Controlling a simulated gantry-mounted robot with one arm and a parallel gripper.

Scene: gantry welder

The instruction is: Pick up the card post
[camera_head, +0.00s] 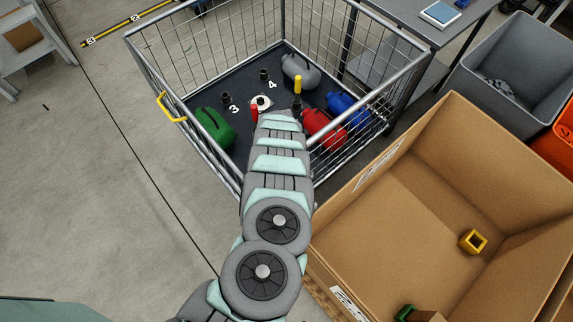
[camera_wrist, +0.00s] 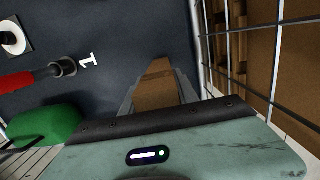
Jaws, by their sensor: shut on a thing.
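The card post (camera_wrist: 157,88) is a plain brown cardboard piece in the middle of the wrist view. My gripper (camera_wrist: 158,98) is shut on it, with grey fingers on both sides. The far end of the post points at the dark floor of the wire cage (camera_head: 192,97). I cannot tell whether that end touches anything. In the head view my arm hides the post and the fingers, and its end is inside the cage near the front wall.
The cage holds a red post (camera_head: 254,114), a yellow post (camera_head: 298,85), empty black sockets (camera_head: 264,75), and green (camera_head: 214,128), grey (camera_head: 299,70), red (camera_head: 324,128) and blue cans (camera_head: 346,108). A large cardboard box (camera_head: 400,215) stands right of the cage.

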